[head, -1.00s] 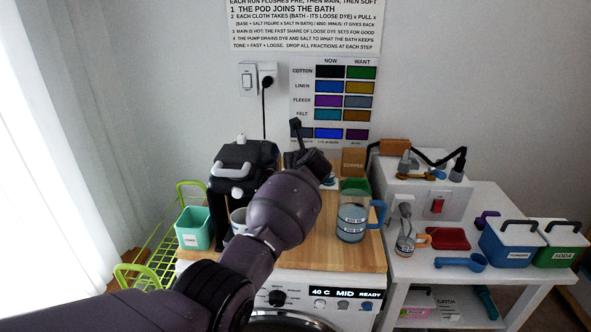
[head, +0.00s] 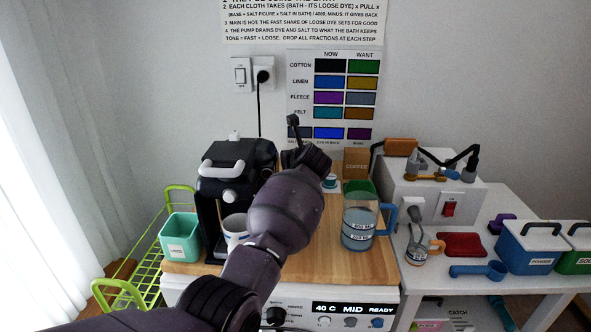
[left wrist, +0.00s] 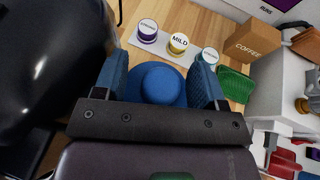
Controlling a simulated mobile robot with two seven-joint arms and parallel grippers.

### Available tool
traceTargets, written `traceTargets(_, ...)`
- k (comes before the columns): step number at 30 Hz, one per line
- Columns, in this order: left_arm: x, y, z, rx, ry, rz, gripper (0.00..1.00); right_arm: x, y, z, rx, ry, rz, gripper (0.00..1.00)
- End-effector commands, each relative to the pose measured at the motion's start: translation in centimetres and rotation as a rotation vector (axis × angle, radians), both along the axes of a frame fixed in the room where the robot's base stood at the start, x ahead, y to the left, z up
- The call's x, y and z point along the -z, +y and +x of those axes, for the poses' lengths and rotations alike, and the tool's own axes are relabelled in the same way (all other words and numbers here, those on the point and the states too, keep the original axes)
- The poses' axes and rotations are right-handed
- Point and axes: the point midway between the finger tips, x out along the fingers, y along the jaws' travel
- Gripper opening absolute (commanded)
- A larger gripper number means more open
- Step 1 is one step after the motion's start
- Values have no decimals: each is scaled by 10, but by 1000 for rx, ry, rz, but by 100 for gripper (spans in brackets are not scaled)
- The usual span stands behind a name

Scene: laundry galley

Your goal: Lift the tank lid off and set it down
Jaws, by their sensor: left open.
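A round blue lid with a raised knob (left wrist: 162,84) shows in the left wrist view; it looks like the tank lid. My left gripper (left wrist: 160,76) is open, with one blue-padded finger on each side of the knob. I cannot tell whether the fingers touch it. In the head view my left wrist hides the lid and the tank, just right of the black coffee machine (head: 233,180). My right gripper is not in view.
The wooden counter (head: 300,268) holds a white mug (head: 235,228), a measuring jug (head: 358,228) and a brown coffee box (head: 355,163). Labelled pods, one marked MILD (left wrist: 178,43), sit on a pale strip beyond the gripper. A green wire rack (head: 152,262) stands at left.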

Motion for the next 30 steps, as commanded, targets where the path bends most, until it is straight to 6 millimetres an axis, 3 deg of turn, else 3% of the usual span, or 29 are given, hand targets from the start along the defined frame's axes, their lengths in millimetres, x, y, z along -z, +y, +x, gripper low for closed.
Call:
traceTargets(6, -2, -1, 0, 1, -1, -1, 62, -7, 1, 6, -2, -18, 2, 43)
traceTargets(16, -1, 0, 0, 1, -1, -1, 12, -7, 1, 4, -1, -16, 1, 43)
traceTargets(25, -6, 0, 0, 0, -2, 0, 11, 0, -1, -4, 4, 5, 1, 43)
traceTargets(30, -28, 0, 0, 1, -7, -2, 11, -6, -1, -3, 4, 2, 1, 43)
